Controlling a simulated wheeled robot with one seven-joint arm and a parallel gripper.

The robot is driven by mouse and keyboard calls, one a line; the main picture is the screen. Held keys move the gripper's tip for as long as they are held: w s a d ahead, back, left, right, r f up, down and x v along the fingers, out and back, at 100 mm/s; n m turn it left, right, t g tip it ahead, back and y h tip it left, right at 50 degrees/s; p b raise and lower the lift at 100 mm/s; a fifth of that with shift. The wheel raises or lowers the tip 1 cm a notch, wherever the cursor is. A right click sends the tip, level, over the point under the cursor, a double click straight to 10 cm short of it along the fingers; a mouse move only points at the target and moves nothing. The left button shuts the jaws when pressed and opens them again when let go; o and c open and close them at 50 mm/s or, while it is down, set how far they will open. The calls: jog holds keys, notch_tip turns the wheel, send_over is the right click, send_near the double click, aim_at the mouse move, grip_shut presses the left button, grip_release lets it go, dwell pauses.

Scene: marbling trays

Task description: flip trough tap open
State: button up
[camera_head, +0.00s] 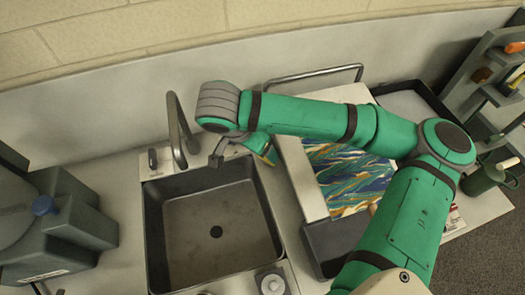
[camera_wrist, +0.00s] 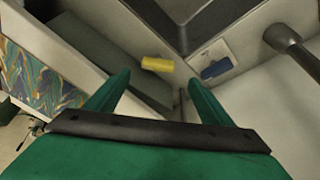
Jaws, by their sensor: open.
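A small yellow handle (camera_wrist: 157,64) lies ahead of my fingers in the wrist view, beside the grey wall of the marbling trough. The trough (camera_head: 308,183) holds a swirled blue, orange and white pattern. My gripper (camera_wrist: 153,88) is open and empty, its two green fingers apart with the handle beyond and between them. In the head view my gripper (camera_head: 257,147) is partly hidden by my own wrist. Whether the handle is turned open or shut, I cannot tell.
A blue lever (camera_wrist: 217,68) on a pale plate sits right of the yellow handle. The curved sink faucet (camera_head: 175,130) stands near the dark sink (camera_head: 160,225). A metal rail (camera_head: 315,73) is behind the trough.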

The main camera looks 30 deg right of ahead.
aim_at(265, 158)
jog(key=x, duration=0.7)
jog(key=shift+s+f, duration=0.35)
jog(key=shift+w+d+f, duration=0.15)
jog(key=shift+d+f, duration=0.15)
jog(key=shift+f, duration=0.05)
jog(key=c, duration=1)
jog(key=shift+c, duration=0.2)
jog(key=m, duration=0.1)
jog(key=m+g, duration=0.1)
jog(key=m, duration=0.2)
jog(key=shift+w+g+h, duration=0.3)
jog(key=shift+a+m+g, duration=0.1)
jog(key=shift+m+g, duration=0.4)
jog(key=shift+m, duration=1.1)
